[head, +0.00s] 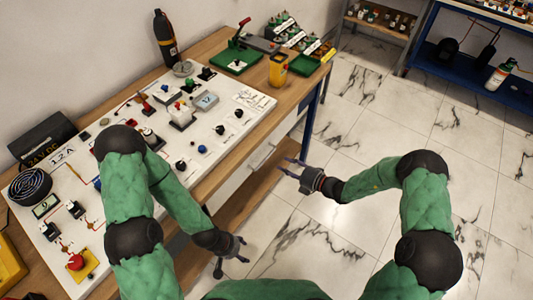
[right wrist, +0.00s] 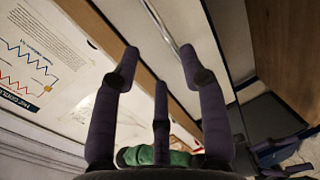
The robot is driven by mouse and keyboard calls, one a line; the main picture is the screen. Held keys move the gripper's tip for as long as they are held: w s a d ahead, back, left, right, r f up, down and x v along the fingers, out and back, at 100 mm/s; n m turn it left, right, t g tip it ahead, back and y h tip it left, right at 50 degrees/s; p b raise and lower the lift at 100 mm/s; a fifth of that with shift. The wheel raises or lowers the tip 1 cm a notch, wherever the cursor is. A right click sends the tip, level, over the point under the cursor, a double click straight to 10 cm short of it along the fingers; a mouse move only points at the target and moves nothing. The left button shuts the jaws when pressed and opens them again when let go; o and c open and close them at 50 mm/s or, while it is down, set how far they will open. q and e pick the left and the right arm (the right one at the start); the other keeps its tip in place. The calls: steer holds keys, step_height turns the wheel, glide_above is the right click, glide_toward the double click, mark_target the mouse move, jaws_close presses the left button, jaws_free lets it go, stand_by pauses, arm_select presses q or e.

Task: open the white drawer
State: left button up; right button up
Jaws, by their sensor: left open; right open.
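The white drawer (head: 279,138) is set under the front edge of the workbench, and its front looks flush with the bench in the head view. In the right wrist view a thin metal handle bar (right wrist: 160,22) runs along a pale front, close to the fingertips. My right gripper (head: 288,167) is open, just in front of the drawer; its spread fingers (right wrist: 160,62) show empty in the right wrist view. I cannot tell whether a finger touches the handle. My left gripper (head: 240,250) is open and empty, low in front of the bench, away from the drawer.
The workbench (head: 226,60) carries a white gauge panel (head: 247,100) with knobs and switches, a yellow cup (head: 278,70) and green trays (head: 236,61). A wooden lower shelf (head: 254,197) lies under the drawer. The marble floor (head: 380,130) on the right is clear.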

mark_target(266, 159)
steer(key=b+x, duration=0.3)
steer(key=x, duration=0.7)
steer(key=shift+s+a, duration=0.1)
steer(key=shift+a, duration=0.15)
jaws_close()
